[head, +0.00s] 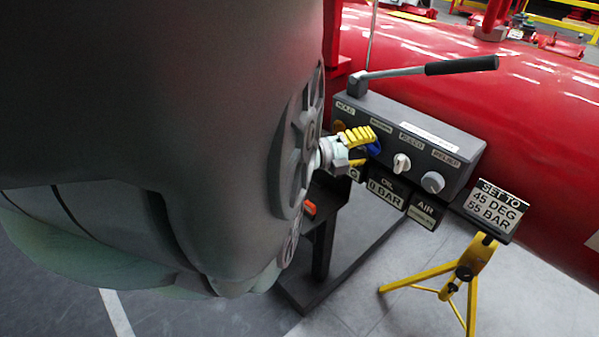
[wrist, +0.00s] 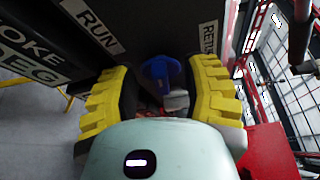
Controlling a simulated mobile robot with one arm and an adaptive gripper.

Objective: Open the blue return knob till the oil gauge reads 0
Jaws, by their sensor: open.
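The blue return knob (wrist: 160,71) shows in the wrist view between the two yellow fingers of my gripper (wrist: 162,86). The fingers stand apart on either side of it, and I see a gap to each. In the head view the blue knob (head: 374,149) is partly hidden behind my gripper (head: 356,140), which reaches the left part of the grey control box (head: 455,181). The oil gauge (head: 385,194) is a dark plate under the box. It seems to read 0 BAR, but its first character is small and hard to tell.
A white knob (head: 402,163) and a grey knob (head: 432,182) sit right of the blue one. A black-handled lever (head: 460,65) lies over the box. A sign (head: 492,207) reading 45 DEG, 55 BAR stands on a yellow tripod (head: 465,272). A red tank (head: 450,40) is behind.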

